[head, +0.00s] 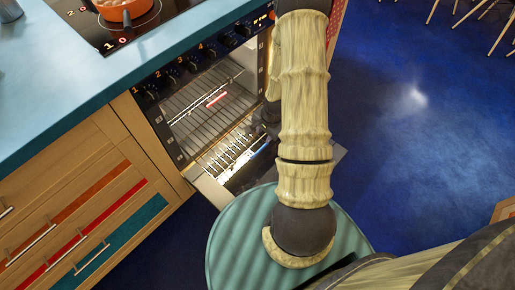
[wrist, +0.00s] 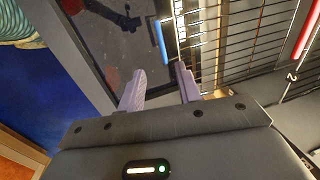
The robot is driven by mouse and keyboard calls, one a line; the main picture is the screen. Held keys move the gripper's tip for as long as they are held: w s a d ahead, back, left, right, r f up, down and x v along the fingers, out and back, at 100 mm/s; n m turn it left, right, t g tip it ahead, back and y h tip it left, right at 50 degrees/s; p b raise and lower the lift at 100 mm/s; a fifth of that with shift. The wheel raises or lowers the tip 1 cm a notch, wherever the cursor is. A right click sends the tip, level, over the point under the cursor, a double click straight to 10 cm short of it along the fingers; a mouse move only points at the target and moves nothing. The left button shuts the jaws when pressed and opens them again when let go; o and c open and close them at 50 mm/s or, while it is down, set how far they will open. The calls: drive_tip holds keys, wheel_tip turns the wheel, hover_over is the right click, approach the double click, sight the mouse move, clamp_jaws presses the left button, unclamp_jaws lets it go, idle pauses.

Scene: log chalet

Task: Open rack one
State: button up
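The oven (head: 262,78) stands open under the counter. A wire rack with a red strip (head: 217,98) sits inside it, and another wire rack (head: 230,152) shows lower down. In the wrist view, a blue strip (wrist: 160,42) lies along one rack's edge. A red strip (wrist: 305,30) lies farther right, near a numeral 2. I see no legible numeral 1 on a rack. My gripper (wrist: 160,72) is open, with nothing visible between its fingers. The blue strip shows just beyond the fingertips, and contact is not visible. My arm hides the gripper in the head view.
The dark oven door (wrist: 115,45) lies beside the racks, left of the blue strip. A blue-green counter (head: 75,80) runs above wooden drawers (head: 75,215) to the left. An orange pot (head: 124,10) stands on the cooktop. Blue floor (head: 430,130) on the right is largely clear.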

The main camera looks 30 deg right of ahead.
sight(257, 153)
drive_tip(key=shift+f, duration=0.1)
drive_tip(key=w+f+b, duration=0.1)
drive_tip(key=f, duration=0.4)
drive_tip(key=w+f+b, duration=0.1)
drive_tip(key=f+b, duration=0.1)
drive_tip(key=f, duration=0.4)
drive_tip(key=w+a+f+b, duration=0.1)
drive_tip(key=f+b, duration=0.1)
drive_tip(key=f, duration=0.4)
drive_tip(key=shift+w, duration=0.15)
drive_tip(key=shift+c, duration=0.2)
clamp_jaws()
